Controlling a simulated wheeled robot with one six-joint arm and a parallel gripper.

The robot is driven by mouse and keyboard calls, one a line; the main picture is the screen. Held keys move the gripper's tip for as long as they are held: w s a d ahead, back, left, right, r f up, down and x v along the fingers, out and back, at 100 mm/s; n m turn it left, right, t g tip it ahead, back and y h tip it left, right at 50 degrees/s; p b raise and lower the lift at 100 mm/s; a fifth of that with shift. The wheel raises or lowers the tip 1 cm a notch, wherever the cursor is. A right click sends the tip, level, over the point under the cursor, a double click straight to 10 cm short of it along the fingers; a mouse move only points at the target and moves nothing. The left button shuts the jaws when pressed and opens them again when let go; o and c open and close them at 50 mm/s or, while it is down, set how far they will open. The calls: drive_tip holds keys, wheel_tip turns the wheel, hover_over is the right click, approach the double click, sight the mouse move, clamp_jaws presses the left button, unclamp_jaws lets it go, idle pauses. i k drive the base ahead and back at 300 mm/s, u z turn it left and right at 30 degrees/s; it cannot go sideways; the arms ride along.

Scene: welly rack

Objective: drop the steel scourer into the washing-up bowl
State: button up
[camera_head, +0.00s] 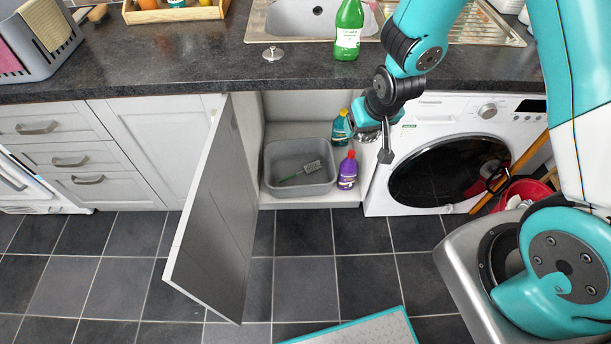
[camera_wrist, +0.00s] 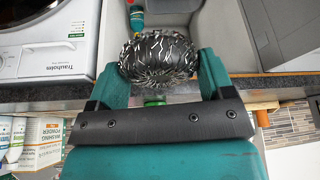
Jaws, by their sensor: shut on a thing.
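The steel scourer (camera_wrist: 158,60) is a dark, shiny coil of metal. In the wrist view it sits between the two teal fingers of my gripper (camera_wrist: 160,68), which is shut on it. In the head view my gripper (camera_head: 366,122) is at the cupboard's upper right opening, below the worktop edge. The grey washing-up bowl (camera_head: 270,178) stands inside the open cupboard, to the left of and below my gripper.
A teal bottle (camera_head: 341,128) and a purple bottle (camera_head: 347,170) stand right of the bowl. The open cupboard door (camera_head: 215,215) juts out at the left. The washing machine (camera_head: 420,115) is at the right and the worktop (camera_head: 180,70) is above.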

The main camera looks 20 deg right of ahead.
sight(303, 181)
drive_tip(key=k, duration=0.2)
drive_tip(key=z, duration=1.45)
drive_tip(key=i, duration=0.9)
drive_tip(key=u, duration=2.05)
